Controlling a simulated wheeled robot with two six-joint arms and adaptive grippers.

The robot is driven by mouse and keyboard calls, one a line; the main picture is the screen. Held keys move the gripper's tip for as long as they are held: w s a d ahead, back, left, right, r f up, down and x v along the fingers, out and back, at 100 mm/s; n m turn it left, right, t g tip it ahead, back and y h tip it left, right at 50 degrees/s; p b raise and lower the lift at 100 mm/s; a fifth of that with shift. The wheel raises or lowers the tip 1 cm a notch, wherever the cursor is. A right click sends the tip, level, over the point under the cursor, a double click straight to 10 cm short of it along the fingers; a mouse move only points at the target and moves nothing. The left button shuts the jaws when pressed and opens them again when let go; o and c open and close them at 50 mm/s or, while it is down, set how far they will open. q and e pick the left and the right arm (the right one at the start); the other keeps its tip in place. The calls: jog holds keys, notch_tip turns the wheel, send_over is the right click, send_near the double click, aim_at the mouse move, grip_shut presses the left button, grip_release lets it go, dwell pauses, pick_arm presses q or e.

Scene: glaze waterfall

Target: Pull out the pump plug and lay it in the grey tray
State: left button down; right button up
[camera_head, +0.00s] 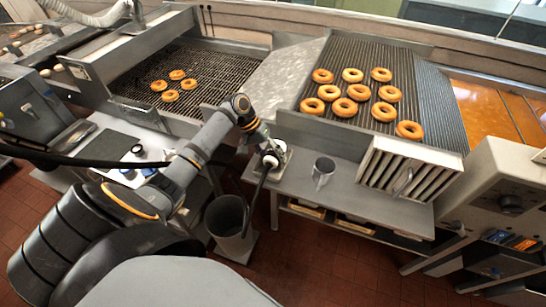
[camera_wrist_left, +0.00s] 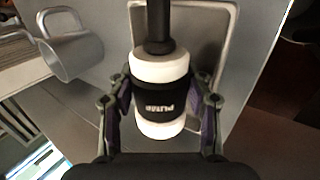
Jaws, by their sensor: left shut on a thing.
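The pump plug (camera_wrist_left: 160,100) is a white cylinder with a black band lettered "PUMP" and a black cable at one end. My left gripper (camera_wrist_left: 161,92) is shut around the black band, one finger on each side. In the head view the plug (camera_head: 270,161) shows at the end of my left arm, below the left gripper (camera_head: 264,149), with its cable hanging towards the floor. The grey tray (camera_wrist_left: 225,50) lies behind the plug in the wrist view. I cannot tell whether the plug touches it. My right gripper is not in view.
A grey metal mug (camera_head: 323,172) stands on the bench (camera_head: 360,197), right of the plug. A dark bin (camera_head: 229,217) stands on the floor below. Ring doughnuts (camera_head: 352,92) lie on the conveyor behind. A slatted metal box (camera_head: 408,172) stands on the right.

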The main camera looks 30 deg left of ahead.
pick_arm(q)
jog(key=c, duration=0.6)
grip_release()
jog(key=shift+o, duration=0.6)
jog(key=shift+d, duration=0.1)
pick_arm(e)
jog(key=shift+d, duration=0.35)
pick_arm(q)
jog(key=shift+a+r, duration=0.3)
jog(key=v, duration=1.1)
jog(key=shift+r, duration=0.2)
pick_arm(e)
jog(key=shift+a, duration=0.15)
